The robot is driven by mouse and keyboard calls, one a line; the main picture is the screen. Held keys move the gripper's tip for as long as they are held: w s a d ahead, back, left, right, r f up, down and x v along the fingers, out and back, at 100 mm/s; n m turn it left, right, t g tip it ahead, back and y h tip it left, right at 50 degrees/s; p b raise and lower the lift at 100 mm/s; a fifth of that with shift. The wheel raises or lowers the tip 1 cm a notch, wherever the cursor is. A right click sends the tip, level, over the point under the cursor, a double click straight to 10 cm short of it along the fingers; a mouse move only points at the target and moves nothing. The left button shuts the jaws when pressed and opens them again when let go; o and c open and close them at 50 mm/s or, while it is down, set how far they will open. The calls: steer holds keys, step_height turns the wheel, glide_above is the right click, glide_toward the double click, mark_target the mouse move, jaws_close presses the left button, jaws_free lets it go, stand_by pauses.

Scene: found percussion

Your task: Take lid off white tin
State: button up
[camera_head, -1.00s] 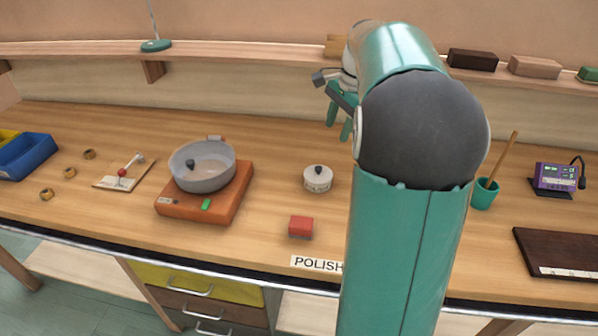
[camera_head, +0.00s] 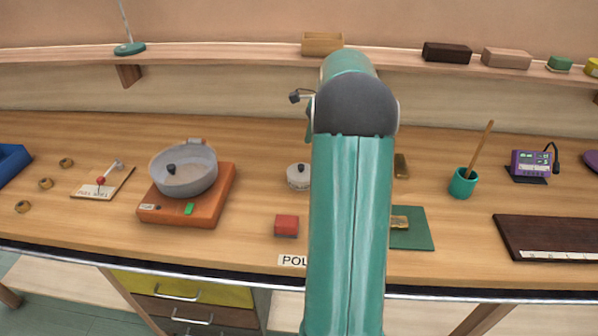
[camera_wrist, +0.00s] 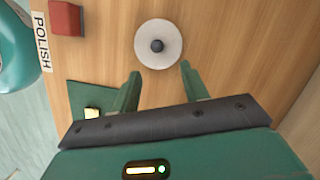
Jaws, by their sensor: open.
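The white tin (camera_head: 298,183) stands on the bench between the orange hotplate and my arm. Its lid (camera_head: 299,169) has a dark knob and is on the tin. In the wrist view the lid (camera_wrist: 159,44) shows from above as a pale disc with the dark knob (camera_wrist: 157,46) at its centre. My gripper (camera_wrist: 158,74) is open and empty. Its two green fingers point toward the tin, one to each side, with their tips short of the knob. In the head view my arm hides most of the gripper and the tin's right edge.
A red block (camera_head: 287,226) lies in front of the tin, by the POLISH label (camera_head: 293,261). A pan (camera_head: 184,170) sits on the orange hotplate (camera_head: 222,190) to the left. A green mat (camera_head: 420,238) with a brass piece lies right of my arm. A shelf (camera_head: 220,56) runs behind.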

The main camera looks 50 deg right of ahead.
mark_target(302, 165)
steer(key=shift+x, duration=1.05)
steer(key=shift+a+x, duration=0.25)
steer(key=shift+x, duration=1.1)
steer(key=shift+a+x, duration=0.25)
steer(key=shift+x, duration=1.1)
steer(key=shift+w+r, duration=0.15)
jaws_close()
